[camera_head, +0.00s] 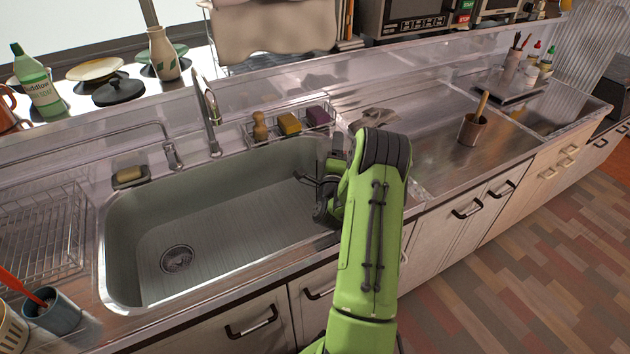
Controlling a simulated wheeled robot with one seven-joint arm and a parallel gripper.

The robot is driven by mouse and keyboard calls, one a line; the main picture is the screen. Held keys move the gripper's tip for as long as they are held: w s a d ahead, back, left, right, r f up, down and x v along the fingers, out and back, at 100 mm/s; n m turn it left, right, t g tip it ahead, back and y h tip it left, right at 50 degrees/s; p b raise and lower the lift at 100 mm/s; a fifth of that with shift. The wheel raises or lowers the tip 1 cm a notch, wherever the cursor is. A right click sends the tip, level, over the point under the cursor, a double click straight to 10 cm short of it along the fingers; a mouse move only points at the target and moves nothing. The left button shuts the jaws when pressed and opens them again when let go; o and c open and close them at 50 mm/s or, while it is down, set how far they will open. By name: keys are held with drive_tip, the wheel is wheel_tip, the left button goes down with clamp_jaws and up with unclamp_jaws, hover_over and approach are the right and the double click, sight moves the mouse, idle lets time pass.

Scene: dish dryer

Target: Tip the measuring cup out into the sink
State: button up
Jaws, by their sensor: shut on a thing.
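The sink (125,225) is a grey-green basin with a round drain (176,259) at its lower left; its floor looks bare. My green arm reaches in from the front. My gripper (322,185) is over the right end of the sink, near the rim, with its dark parts partly hidden by the wrist. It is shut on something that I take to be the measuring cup. The cup itself cannot be made out clearly; my wrist and gripper hide that spot. Its tilt and contents cannot be told.
The faucet (208,115) stands behind the sink beside a rack with sponges (289,123). A wire dish rack (42,235) and a blue cup (55,312) are at the left. Above the basin's left and middle is free.

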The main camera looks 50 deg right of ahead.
sight(323, 143)
drive_tip(key=shift+a+r+n+b, duration=0.1)
drive_tip(key=shift+r+n+b, duration=0.2)
drive_tip(key=shift+r, duration=0.1)
drive_tip(key=shift+w+a+r+n+t+b, duration=0.15)
drive_tip(key=shift+a+r+n+t+b, duration=0.2)
drive_tip(key=shift+n+b, duration=0.65)
drive_tip(key=shift+w+r+n+t+b, duration=0.1)
drive_tip(key=shift+n+t+b, duration=0.4)
drive_tip(key=shift+b, duration=0.85)
drive_tip(key=shift+a+r+n, duration=0.1)
drive_tip(key=shift+r+n, duration=0.1)
drive_tip(key=shift+n, duration=0.3)
drive_tip(key=shift+w+a+r+n+t, duration=0.1)
drive_tip(key=shift+a+r+n+t, duration=0.05)
drive_tip(key=shift+r+n+t, duration=0.35)
drive_tip(key=shift+w+a+r+n+t, duration=0.15)
drive_tip(key=shift+r+n+t, duration=0.1)
drive_tip(key=shift+r+n, duration=0.3)
drive_tip(key=shift+w+a+r+n+t+y, duration=0.15)
drive_tip(key=shift+a+n+t+y, duration=0.25)
drive_tip(key=shift+n, duration=0.65)
drive_tip(key=shift+w+a+r+n+t+y, duration=0.2)
drive_tip(key=shift+n+t, duration=0.25)
drive_tip(key=shift+n, duration=0.6)
drive_tip(key=shift+w+a+f+n+t+y, duration=0.1)
drive_tip(key=shift+a+n+t+y, duration=0.25)
drive_tip(key=shift+n, duration=0.7)
idle(0.5)
